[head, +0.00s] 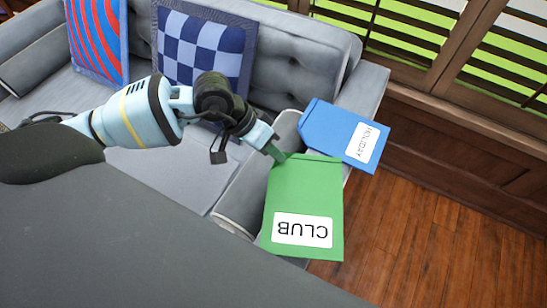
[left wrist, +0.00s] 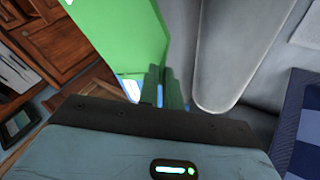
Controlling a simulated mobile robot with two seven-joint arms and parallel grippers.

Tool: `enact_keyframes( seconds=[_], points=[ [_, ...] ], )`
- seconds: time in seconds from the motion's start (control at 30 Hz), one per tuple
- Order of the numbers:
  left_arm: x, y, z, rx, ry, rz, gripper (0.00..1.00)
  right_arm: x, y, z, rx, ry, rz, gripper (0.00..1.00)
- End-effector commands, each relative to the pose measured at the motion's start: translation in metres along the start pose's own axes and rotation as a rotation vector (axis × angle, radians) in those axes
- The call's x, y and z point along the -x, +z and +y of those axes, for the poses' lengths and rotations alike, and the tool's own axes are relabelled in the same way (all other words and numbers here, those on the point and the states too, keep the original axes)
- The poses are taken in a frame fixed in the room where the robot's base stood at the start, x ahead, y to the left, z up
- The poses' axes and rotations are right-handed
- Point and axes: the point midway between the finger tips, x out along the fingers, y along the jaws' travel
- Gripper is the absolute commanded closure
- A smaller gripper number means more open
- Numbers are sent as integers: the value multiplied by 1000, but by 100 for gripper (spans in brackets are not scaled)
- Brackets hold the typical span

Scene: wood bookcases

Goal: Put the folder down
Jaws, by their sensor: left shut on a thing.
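A green folder (head: 304,187) with a white label reading CLUB is held by my left gripper (head: 273,150) at its upper left corner, by the sofa's right armrest. The label reads upside down in the head view. My left gripper is shut on this folder; it also shows in the left wrist view (left wrist: 120,35), rising past the fingers (left wrist: 165,88). A blue folder (head: 330,126) labelled HOLIDAY lies on the sofa's armrest, behind the green one and partly overlapped by it in the picture. My right gripper is not seen.
A grey sofa (head: 285,42) carries a checked blue cushion (head: 203,48) and a red-blue striped cushion (head: 97,35). Its right armrest (head: 368,92) is partly covered by the folders. Wooden floor (head: 425,240) lies clear at the right, below a shuttered window (head: 415,28).

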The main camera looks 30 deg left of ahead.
Motion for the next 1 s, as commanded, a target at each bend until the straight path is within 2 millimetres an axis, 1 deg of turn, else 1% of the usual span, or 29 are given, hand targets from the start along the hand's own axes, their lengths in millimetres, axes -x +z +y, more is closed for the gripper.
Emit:
enact_keyframes(
  seconds=[0.17,0.3,0.4,0.63,0.77,0.8,0.9,0.97,1.0],
  points=[
    [-7,3,-2,3,2,-2,100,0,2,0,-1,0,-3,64],
    [-22,10,-10,4,2,-2,100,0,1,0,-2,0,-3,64],
    [-29,13,-15,3,1,-1,100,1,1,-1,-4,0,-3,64],
    [-29,13,-15,1,0,0,100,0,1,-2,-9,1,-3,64],
    [-32,14,-17,2,0,-1,100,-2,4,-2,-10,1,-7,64],
    [-32,14,-17,2,0,-1,91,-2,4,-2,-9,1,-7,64],
    [-31,14,-16,2,0,-1,78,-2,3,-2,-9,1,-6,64],
    [-31,14,-16,2,0,-1,72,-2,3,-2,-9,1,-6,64],
    [-31,14,-16,2,0,0,72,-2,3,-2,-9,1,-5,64]
  ],
)
